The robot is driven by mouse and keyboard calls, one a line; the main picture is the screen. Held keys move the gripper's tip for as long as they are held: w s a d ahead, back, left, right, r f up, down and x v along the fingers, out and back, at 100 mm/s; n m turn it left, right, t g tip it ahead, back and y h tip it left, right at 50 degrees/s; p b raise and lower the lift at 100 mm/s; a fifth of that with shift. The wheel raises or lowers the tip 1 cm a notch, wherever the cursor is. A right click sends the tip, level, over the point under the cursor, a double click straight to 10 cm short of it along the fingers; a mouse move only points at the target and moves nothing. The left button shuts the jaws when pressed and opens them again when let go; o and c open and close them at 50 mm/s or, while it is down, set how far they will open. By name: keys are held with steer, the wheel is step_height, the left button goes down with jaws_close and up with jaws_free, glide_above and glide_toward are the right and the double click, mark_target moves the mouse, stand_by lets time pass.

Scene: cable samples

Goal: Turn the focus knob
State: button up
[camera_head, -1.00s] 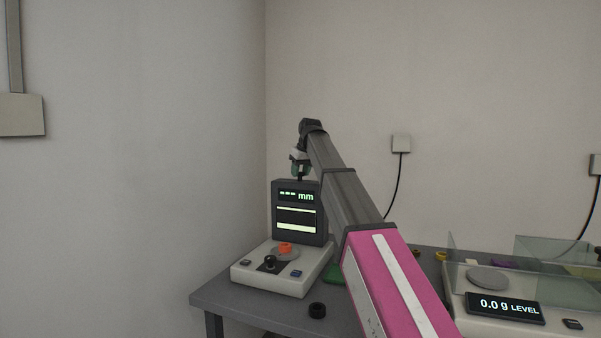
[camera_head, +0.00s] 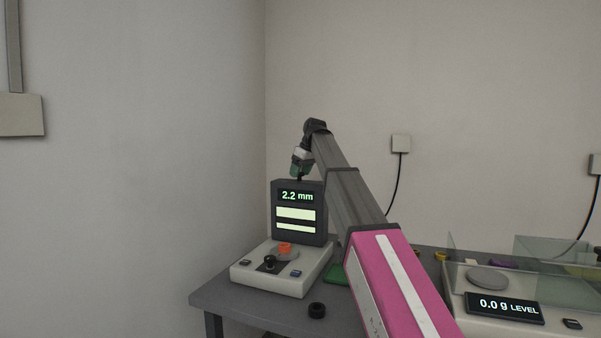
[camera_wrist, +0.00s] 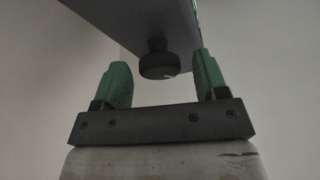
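The measuring device has an upright dark screen (camera_head: 299,238) that reads 2.2 mm, with two light bars below. A black knob, which I take as the focus knob, sticks out of the dark housing in the wrist view (camera_wrist: 157,62). It is small and mostly hidden in the head view. My gripper (camera_head: 301,169) is at the top of the screen. In the wrist view its two green fingers (camera_wrist: 162,58) are apart, with the knob between their tips and a gap on both sides.
A black ring (camera_head: 317,310) lies on the grey table (camera_head: 235,303). A scale with glass walls (camera_head: 500,282) stands at the right. A wall is close at left.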

steer(key=v, duration=1)
steer(key=shift+r, duration=0.4)
steer(key=shift+s+d, duration=0.1)
stand_by(1.2)
